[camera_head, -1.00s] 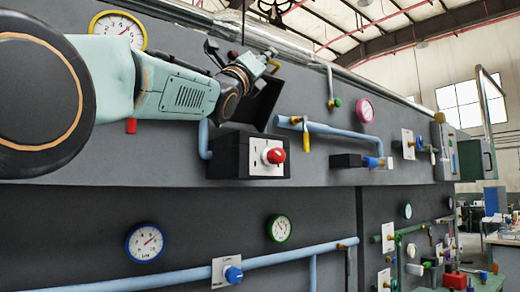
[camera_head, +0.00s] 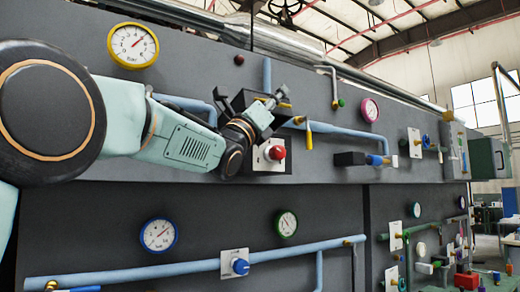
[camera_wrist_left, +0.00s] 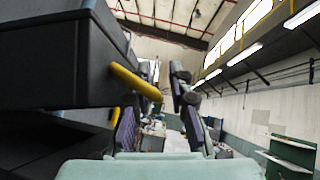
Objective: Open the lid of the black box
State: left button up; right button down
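In the left wrist view, a large black body (camera_wrist_left: 40,60) fills the left side, close beside the gripper (camera_wrist_left: 164,80). My right gripper is not in view.
A valve with a yellow handle (camera_head: 309,138) and a blue pipe (camera_head: 345,130) are just right of the box. A yellow bar (camera_wrist_left: 135,82) reaches towards the fingers in the left wrist view. Gauges and a lower blue pipe (camera_head: 130,272) line the wall.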

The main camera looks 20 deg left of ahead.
pick_arm(q)
jog(key=f, duration=0.4)
jog(key=a+f, duration=0.1)
jog(key=f, duration=0.2)
jog(key=shift+w+p, duration=0.3)
jog(key=shift+p, duration=0.1)
jog(key=b+v, duration=0.4)
jog(key=v, duration=0.3)
jog(key=shift+s+f, duration=0.2)
jog(key=shift+s, duration=0.05)
jog(key=shift+s, duration=0.15)
